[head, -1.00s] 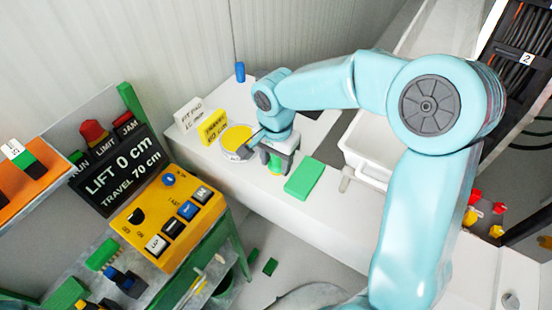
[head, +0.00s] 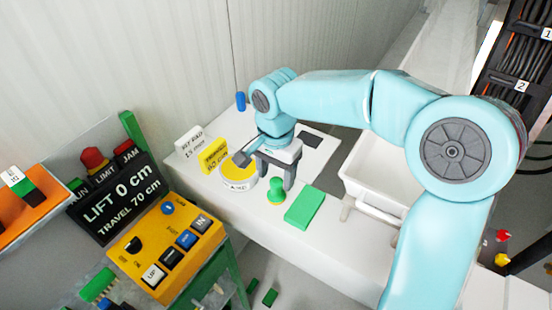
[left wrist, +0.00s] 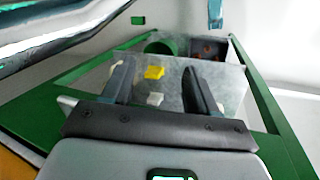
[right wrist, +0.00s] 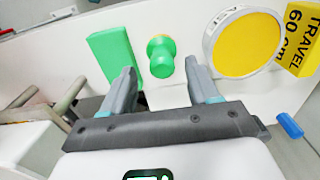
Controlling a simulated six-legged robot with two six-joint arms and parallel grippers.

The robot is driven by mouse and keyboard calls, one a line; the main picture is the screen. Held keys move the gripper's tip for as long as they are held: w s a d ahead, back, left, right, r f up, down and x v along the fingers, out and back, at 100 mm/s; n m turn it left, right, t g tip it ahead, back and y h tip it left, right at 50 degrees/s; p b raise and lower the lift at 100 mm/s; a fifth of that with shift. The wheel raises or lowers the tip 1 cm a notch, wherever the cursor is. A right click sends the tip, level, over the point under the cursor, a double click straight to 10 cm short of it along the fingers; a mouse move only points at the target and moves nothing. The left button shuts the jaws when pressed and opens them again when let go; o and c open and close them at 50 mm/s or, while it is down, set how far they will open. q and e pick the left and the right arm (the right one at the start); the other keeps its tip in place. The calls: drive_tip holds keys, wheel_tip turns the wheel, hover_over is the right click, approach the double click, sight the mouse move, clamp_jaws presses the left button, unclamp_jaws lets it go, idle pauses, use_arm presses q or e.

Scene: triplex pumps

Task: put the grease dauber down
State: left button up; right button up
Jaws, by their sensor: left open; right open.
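The grease dauber, which I take to be the green knobbed piece (head: 277,191), stands on the white bench between a round yellow-topped tin and a green block. It also shows in the right wrist view (right wrist: 160,57), just beyond the fingertips. My right gripper (head: 276,175) is open, close behind and above the dauber, with a gap between fingers and dauber in the right wrist view (right wrist: 161,82). My left gripper (left wrist: 155,72) is open and empty above a grey surface in a green frame. It is out of the head view.
The yellow-topped tin (head: 240,172) and a yellow travel sign (head: 214,155) stand left of the dauber. The green block (head: 305,208) lies to its right. A white bin (head: 375,185) is further right. A yellow control box (head: 165,245) is at lower left. A blue piece (head: 241,101) stands behind.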

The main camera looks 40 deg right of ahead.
sight(276, 183)
wheel_tip(276, 183, up, 6)
drive_tip(key=shift+w+f, duration=0.15)
drive_tip(key=shift+f, duration=0.1)
drive_tip(key=shift+r, duration=0.25)
drive_tip(key=shift+s, duration=0.2)
drive_tip(key=shift+w, duration=0.15)
drive_tip(key=shift+s+a, duration=0.1)
drive_tip(key=shift+s, duration=0.1)
